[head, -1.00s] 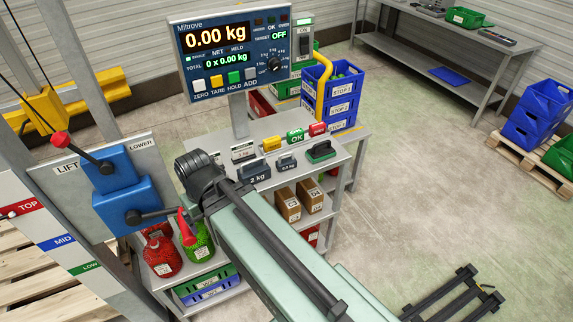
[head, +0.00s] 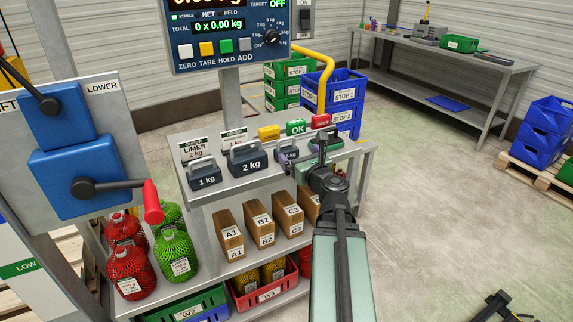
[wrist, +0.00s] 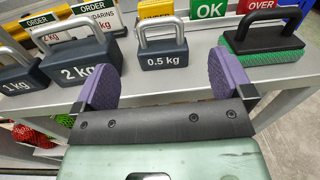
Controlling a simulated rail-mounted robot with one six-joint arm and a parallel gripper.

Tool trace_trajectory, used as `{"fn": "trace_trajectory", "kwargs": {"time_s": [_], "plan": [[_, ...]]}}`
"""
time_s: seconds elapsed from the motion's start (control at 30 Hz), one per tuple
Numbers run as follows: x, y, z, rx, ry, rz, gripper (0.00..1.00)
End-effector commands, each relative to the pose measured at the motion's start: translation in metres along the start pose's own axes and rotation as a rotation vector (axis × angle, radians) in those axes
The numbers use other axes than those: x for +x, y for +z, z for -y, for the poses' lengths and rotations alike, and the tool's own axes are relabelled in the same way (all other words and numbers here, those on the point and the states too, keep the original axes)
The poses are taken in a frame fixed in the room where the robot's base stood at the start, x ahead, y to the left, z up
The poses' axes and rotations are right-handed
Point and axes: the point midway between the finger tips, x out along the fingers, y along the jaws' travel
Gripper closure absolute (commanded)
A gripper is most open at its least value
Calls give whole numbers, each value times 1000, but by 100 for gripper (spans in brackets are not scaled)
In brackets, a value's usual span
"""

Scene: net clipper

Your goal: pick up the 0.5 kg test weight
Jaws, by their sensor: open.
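The 0.5 kg test weight (wrist: 163,60) is a small dark block with a metal loop handle and a white "0.5 kg" label. It stands upright on the grey shelf. In the wrist view it is ahead of my gripper (wrist: 166,84), roughly centred between the two purple-padded fingers, which are apart with nothing between the pads.
The 2 kg weight (wrist: 87,62) stands close to my left finger, with the 1 kg weight (wrist: 20,73) beyond it. A green block with a black handle (wrist: 264,34) is on the right. Order cards and coloured OK and OVER blocks stand behind.

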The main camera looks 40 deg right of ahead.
Motion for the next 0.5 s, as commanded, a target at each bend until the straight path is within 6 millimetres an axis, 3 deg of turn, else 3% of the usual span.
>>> {"fn": "trace_trajectory", "kwargs": {"time_s": [0.23, 0.5], "plan": [[9, 0, 1, 55, -5, -2, 2], [57, 0, 1, 52, -2, -3, 2]]}}
